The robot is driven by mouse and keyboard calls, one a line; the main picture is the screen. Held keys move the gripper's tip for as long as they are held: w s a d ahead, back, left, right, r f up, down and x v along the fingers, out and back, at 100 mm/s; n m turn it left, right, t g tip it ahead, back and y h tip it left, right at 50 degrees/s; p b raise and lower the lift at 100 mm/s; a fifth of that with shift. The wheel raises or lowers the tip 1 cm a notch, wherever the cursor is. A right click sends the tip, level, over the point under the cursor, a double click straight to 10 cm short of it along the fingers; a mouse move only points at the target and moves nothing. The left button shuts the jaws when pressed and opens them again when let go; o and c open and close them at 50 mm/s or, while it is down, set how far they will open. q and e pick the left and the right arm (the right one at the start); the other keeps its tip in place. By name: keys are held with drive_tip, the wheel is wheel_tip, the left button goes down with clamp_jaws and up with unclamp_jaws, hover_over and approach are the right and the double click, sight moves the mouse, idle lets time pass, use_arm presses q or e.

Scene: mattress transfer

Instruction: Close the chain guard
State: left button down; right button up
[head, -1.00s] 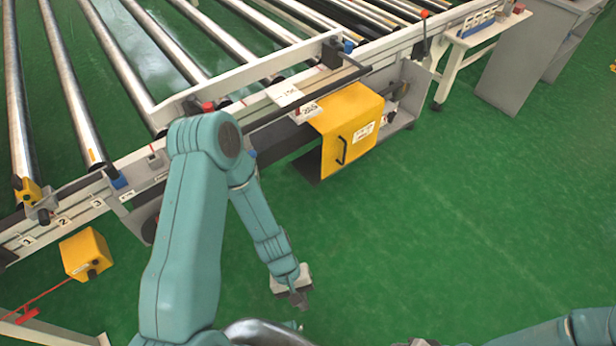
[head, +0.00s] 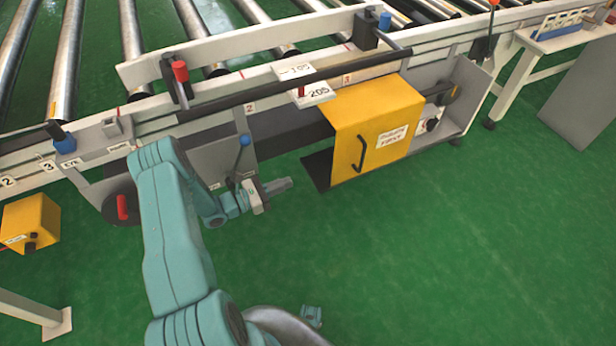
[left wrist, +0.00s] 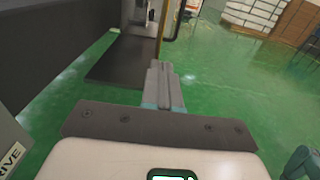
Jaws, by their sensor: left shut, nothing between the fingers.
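The yellow chain guard (head: 377,118) is a bent cover with a black handle (head: 361,153) and a white label on its front.
The roller conveyor (head: 250,55) runs across the back. A blue-knobbed lever (head: 244,142) stands close behind my left gripper. A yellow box (head: 30,222) is at the far left, and a white table (head: 530,50) at the right.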

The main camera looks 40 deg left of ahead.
use_arm(q)
drive_tip(key=b+x, duration=0.2)
drive_tip(key=x, duration=1.1)
drive_tip(key=shift+d, duration=0.2)
use_arm(e)
drive_tip(key=shift+s+d+f, duration=0.15)
drive_tip(key=shift+f, duration=1)
use_arm(q)
drive_tip(key=shift+s+r, duration=0.1)
